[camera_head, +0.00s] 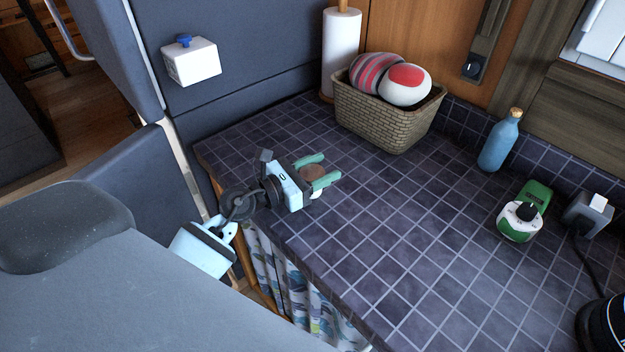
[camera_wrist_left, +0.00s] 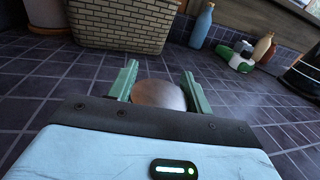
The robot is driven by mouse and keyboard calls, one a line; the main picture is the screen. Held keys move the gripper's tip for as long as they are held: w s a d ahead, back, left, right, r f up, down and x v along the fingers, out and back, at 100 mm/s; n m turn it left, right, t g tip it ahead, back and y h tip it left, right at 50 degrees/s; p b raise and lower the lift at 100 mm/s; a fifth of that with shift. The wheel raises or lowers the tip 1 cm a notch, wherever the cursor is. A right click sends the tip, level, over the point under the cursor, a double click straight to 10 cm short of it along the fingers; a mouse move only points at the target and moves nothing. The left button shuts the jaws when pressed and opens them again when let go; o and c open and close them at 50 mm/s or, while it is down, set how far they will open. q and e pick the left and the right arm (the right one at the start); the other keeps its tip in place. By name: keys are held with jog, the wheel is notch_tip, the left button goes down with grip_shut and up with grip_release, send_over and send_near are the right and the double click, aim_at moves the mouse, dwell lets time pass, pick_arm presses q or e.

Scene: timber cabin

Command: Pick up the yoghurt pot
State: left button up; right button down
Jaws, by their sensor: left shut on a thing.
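The yoghurt pot (camera_head: 315,174) shows as a small round pot with a brownish lid and a bit of white side, near the left front part of the tiled counter. In the left wrist view its lid (camera_wrist_left: 158,95) sits between the green fingers, and the rest of the pot is hidden. My left gripper (camera_head: 325,169) is shut on the pot, one finger on each side of it. I cannot tell whether the pot touches the counter. My right gripper is not in view.
A wicker basket (camera_head: 385,117) with round cushion-like things stands at the back, beside a paper towel roll (camera_head: 342,50). A blue bottle (camera_head: 498,145), a green and white timer-like device (camera_head: 524,213) and a toaster-like grey box (camera_head: 587,214) stand right. The counter's middle is clear.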

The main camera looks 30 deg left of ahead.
aim_at(303, 171)
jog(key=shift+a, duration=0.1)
